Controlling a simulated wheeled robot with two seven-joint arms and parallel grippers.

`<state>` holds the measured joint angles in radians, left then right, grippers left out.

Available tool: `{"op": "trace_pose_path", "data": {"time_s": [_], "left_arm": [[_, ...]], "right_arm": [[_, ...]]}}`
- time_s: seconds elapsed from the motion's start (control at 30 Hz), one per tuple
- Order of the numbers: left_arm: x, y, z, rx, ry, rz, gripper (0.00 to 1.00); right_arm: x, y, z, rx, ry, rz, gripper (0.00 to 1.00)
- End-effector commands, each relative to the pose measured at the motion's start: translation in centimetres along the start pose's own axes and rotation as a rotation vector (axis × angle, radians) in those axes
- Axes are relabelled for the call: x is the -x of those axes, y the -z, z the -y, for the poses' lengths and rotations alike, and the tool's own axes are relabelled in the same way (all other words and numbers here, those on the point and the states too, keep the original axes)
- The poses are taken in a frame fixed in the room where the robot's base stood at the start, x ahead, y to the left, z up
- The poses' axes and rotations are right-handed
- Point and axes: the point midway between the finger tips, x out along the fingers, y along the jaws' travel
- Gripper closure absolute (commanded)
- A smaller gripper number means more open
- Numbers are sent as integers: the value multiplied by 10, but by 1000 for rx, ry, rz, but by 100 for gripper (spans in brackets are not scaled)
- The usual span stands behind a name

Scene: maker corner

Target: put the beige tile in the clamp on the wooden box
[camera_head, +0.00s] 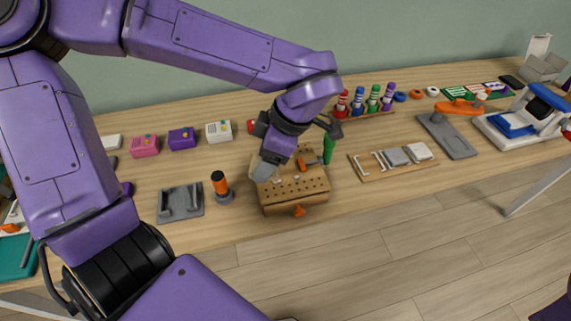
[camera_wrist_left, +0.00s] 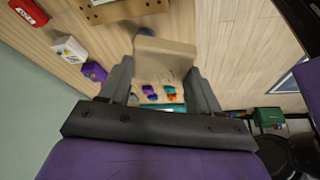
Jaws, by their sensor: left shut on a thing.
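My left gripper (camera_head: 268,158) is shut on the beige tile (camera_wrist_left: 165,52), which sits between the two fingers in the left wrist view (camera_wrist_left: 160,88). In the head view the pale tile (camera_head: 262,172) shows at the left edge of the wooden box, seemingly above it; contact cannot be told. The wooden box (camera_head: 297,198) has rows of holes in its top and an orange knob on its front. An orange clamp part (camera_head: 302,164) shows on its top, partly hidden by my gripper. My right gripper is not in view.
A grey tray (camera_head: 180,202) and an orange-topped cylinder (camera_head: 221,186) stand left of the box. A green bottle-like thing (camera_head: 328,148) stands just right of it, and a wooden board with grey and white pieces (camera_head: 394,158) lies further right. Small coloured boxes line the back.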

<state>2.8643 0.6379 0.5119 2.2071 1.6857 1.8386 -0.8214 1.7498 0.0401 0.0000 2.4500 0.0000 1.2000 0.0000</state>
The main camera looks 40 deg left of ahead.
Motion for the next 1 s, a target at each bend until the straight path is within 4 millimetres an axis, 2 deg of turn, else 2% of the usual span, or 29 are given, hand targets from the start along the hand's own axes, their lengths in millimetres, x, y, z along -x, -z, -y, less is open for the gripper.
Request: {"op": "trace_pose_path", "data": {"time_s": [0.13, 0.27, 0.37, 0.57, 0.6, 0.8, 1.0], "left_arm": [[9, 15, 24, 267, 113, 3, 72], [10, 17, 26, 362, 154, -2, 72], [3, 8, 6, 372, 155, -6, 72], [-12, -17, -52, 367, 156, -6, 72], [-20, -23, -61, 364, 156, -7, 72], [-53, -45, -91, 365, 154, -3, 72], [-74, -58, -103, 361, 155, -4, 72]], "right_arm": [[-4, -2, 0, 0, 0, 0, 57], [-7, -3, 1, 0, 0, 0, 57], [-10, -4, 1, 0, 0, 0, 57], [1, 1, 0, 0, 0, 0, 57], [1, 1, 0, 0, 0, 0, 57], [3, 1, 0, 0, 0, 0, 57], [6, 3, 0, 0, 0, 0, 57]]}}
